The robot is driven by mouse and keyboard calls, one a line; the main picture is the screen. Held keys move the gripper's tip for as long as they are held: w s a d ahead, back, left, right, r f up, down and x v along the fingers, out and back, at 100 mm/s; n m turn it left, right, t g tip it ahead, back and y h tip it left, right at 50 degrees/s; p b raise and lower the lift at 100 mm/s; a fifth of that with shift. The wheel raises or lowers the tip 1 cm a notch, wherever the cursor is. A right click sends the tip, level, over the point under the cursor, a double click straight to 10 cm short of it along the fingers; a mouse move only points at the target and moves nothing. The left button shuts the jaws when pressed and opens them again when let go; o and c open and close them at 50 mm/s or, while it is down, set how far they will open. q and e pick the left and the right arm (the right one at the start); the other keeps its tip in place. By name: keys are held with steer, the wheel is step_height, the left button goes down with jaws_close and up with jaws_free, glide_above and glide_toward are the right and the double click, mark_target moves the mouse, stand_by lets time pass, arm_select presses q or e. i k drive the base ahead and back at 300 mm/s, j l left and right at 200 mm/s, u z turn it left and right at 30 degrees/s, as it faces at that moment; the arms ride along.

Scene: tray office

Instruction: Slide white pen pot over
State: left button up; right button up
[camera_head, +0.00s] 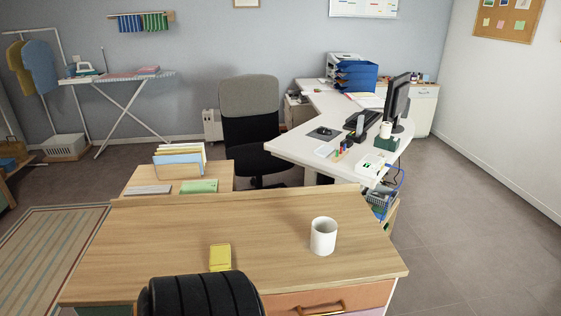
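The white pen pot (323,237) is a plain white cylinder standing upright on the near wooden desk top (150,240), right of its middle. No pens show above its rim. A small yellow block, perhaps a note pad (220,257), lies to its left with bare wood between them. Neither of my grippers is in view, so nothing of mine shows touching the pot.
A black ribbed shape at the bottom edge hides part of the desk's front; I cannot tell what it is. A lower side table (228,176) with folders (180,163) adjoins the far left. The wood around the pot is clear. A white desk (290,146) stands behind.

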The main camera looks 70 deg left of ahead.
mark_target(324, 229)
steer(key=u, duration=1.8)
